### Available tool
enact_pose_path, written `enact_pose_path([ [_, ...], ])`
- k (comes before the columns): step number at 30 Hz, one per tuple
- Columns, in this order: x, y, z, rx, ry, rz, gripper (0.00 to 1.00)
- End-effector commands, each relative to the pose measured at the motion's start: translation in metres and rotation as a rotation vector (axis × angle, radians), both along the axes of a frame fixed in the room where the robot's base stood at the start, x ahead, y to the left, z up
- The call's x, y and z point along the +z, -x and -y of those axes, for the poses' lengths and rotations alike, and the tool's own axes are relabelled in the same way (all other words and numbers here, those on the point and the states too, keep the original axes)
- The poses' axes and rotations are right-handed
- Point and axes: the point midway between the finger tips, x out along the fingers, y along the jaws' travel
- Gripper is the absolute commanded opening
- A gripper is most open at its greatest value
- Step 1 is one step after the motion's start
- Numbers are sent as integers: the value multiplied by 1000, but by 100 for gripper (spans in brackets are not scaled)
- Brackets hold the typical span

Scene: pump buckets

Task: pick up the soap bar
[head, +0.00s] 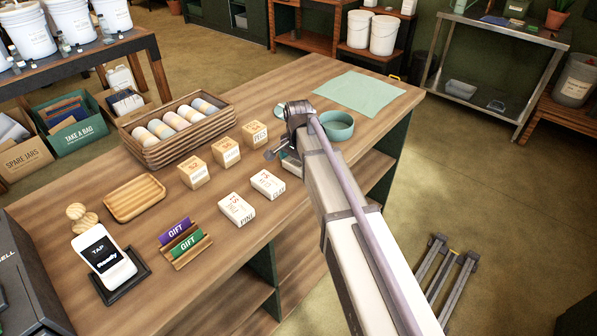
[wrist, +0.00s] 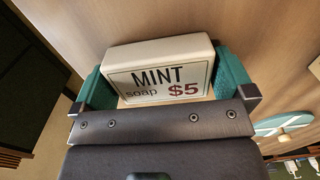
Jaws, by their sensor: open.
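A white soap bar (wrist: 160,68) marked "MINT soap $5" lies in the wrist view between the two teal fingers of my gripper (wrist: 164,84). The fingers stand open on either side of the bar, close to its ends; I cannot tell whether they touch it. In the head view my gripper (head: 283,154) is low over the counter, mostly hidden by my arm, and the mint bar is largely hidden there. Two other white bars, one nearer (head: 237,209) and one further back (head: 268,184), lie in a row to its left.
Several wooden cubes, one at the left (head: 193,174), stand behind the white bars on the counter (head: 115,205). A teal bowl (head: 337,126) is just right of my gripper, with a green cloth (head: 360,92) beyond. A crate of rolls (head: 150,148) stands left. The counter's front edge is close.

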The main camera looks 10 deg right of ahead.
Motion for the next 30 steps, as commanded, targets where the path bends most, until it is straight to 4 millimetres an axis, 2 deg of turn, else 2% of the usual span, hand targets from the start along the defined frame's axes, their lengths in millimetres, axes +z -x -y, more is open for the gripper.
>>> enact_pose_path([
  [2,2,0,0,0,0,0,99],
  [12,2,0,0,0,0,0,66],
  [20,5,0,0,0,0,0,66],
  [23,18,0,0,0,0,0,66],
  [30,76,0,0,0,0,0,66],
])
